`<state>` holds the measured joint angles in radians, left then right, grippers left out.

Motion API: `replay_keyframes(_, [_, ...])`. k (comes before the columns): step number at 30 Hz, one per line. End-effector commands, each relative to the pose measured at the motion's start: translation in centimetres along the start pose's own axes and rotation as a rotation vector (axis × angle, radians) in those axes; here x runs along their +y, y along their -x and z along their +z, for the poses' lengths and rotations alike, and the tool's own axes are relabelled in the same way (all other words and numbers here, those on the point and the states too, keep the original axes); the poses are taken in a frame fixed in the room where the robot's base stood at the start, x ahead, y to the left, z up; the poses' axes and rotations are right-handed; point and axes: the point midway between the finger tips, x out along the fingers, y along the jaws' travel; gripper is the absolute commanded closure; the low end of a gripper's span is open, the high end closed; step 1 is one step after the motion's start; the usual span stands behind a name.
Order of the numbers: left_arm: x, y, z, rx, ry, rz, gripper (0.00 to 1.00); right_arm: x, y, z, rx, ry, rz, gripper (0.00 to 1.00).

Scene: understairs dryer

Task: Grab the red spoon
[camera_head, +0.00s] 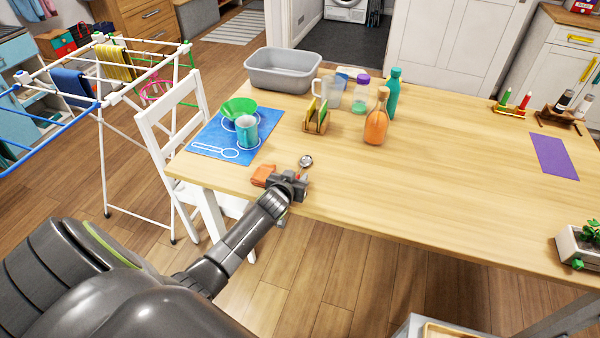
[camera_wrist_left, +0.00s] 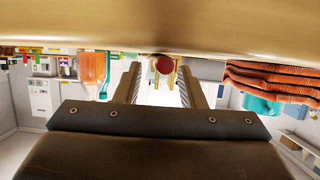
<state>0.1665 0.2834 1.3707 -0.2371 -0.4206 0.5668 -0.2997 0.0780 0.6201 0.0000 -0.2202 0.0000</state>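The red spoon is mostly hidden in the head view. A small metallic bowl (camera_head: 306,161), which looks like its head, shows on the table just beyond my left gripper (camera_head: 295,181). In the left wrist view a round red end (camera_wrist_left: 164,65), likely the spoon's handle, shows between the fingertips of my left gripper (camera_wrist_left: 160,78). The fingers are apart, and I see no contact with the red end. The gripper is low at the table's front edge. A blue mat (camera_head: 207,137) with a white spoon outline lies to the left. My right gripper is not in view.
An orange folded cloth (camera_head: 264,176) lies close beside the gripper, on the left in the head view. A teal cup (camera_head: 247,132) and green bowl (camera_head: 238,108) stand on the mat. A wooden holder (camera_head: 317,118) and orange bottle (camera_head: 377,122) stand farther back. The table's middle right is clear.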

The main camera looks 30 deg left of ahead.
Motion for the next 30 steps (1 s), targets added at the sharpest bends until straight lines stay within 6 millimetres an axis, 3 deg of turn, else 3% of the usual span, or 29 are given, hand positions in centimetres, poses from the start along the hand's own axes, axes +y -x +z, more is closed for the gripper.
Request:
replay_keyframes(5, [0.0,-1.5,0.0,0.000,0.000,0.000,0.64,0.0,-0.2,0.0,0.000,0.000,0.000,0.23])
replay_keyframes(14, [0.0,-1.7,0.1,0.000,0.000,0.000,0.64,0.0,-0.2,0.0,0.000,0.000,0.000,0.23])
replay_keyframes(22, [0.0,-1.7,0.1,-0.001,0.001,0.000,0.98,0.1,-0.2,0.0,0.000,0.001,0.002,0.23])
replay_keyframes(30, [0.1,-1.7,0.1,0.000,0.001,0.000,1.00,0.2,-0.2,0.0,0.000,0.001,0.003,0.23])
